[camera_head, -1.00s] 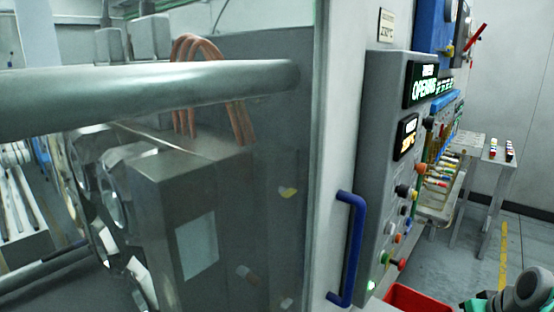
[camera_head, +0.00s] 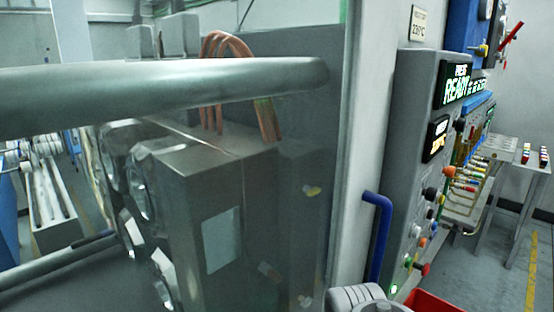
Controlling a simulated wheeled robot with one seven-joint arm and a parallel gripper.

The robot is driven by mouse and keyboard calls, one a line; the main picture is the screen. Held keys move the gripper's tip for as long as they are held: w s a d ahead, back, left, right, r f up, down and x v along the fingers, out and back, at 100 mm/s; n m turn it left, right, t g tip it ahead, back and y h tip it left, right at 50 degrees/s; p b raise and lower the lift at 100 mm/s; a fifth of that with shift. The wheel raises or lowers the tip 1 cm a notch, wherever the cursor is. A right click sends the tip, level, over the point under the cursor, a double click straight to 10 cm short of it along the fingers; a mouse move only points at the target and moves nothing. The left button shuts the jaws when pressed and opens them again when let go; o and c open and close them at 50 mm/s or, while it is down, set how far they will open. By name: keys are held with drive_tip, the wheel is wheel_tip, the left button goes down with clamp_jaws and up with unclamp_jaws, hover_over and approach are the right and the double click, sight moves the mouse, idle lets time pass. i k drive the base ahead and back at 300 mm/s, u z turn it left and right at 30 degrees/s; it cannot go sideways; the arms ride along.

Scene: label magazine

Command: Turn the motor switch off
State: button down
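The motor switch cannot be singled out in the head view. The grey control panel (camera_head: 412,150) on the right, seen at a steep angle, carries several small knobs and buttons. Among them are a dark knob (camera_head: 430,194), a red button (camera_head: 422,269) low down and a lit green one (camera_head: 394,289) near the bottom. Their labels are too small to read. A pale rounded part of my arm (camera_head: 365,298) shows at the bottom edge, in front of the machine. My gripper's fingers are not seen.
A blue door handle (camera_head: 381,235) stands out left of the panel. The panel's upper display (camera_head: 457,84) reads READY. A red bin (camera_head: 432,302) is below the panel. Pipes with coloured valves (camera_head: 470,180) and a grey table (camera_head: 527,160) stand behind. Floor is free at right.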

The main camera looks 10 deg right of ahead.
sight(431, 193)
drive_tip(key=u, duration=0.05)
drive_tip(key=k, duration=0.5)
drive_tip(key=z, duration=2.55)
drive_tip(key=i, duration=1.5)
drive_tip(key=u, duration=2.75)
